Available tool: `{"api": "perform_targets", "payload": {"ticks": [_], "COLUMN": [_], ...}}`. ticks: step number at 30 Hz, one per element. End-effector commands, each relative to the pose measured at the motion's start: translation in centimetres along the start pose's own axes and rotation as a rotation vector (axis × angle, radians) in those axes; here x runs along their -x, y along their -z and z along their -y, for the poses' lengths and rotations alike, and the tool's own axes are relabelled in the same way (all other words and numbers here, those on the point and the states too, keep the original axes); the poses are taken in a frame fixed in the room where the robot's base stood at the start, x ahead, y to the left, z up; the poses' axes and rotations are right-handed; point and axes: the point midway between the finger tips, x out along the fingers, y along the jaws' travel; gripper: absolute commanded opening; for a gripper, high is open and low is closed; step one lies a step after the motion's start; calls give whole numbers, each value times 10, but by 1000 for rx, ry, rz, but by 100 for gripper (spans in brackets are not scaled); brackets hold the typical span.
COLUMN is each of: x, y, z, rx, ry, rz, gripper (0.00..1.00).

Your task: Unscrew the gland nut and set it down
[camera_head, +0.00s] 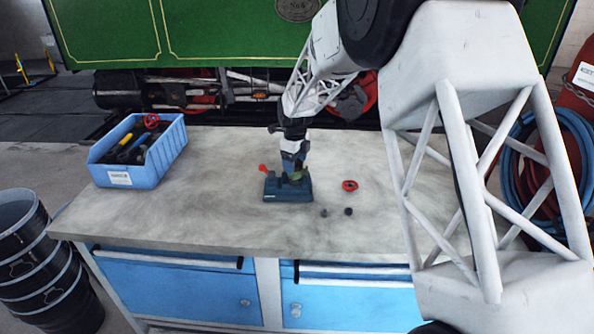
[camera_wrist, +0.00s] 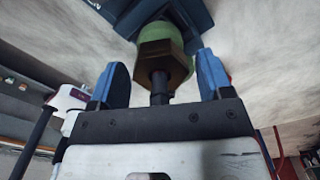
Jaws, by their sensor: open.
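A brass hexagonal gland nut (camera_wrist: 163,57) sits on a green valve body (camera_wrist: 155,31), with a dark stem (camera_wrist: 160,90) coming out of it. The valve is held in a dark blue vise (camera_head: 288,190) on the workbench, and the vise edge also shows in the wrist view (camera_wrist: 195,12). My gripper (camera_head: 294,160) is directly above the vise, pointing down. In the wrist view its two blue fingertips (camera_wrist: 162,62) stand open on either side of the nut, with gaps visible on both sides. In the head view my gripper mostly hides the nut.
A red handwheel (camera_head: 350,185) and two small dark parts (camera_head: 348,211) (camera_head: 323,212) lie right of the vise. A red lever (camera_head: 263,168) sticks out at its left. A blue bin (camera_head: 160,157) of tools stands at the bench's left. The bench (camera_head: 205,205) is bare between bin and vise.

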Motion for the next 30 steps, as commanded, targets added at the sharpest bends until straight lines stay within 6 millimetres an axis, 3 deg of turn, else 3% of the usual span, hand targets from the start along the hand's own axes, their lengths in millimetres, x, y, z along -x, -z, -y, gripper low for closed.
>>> {"api": "perform_targets", "payload": {"ticks": [26, 30], "x": [-1, -1], "y": [0, 0], "z": [0, 0], "rx": [0, 0], "ry": [0, 0], "rz": [0, 0], "gripper": [73, 54]}}
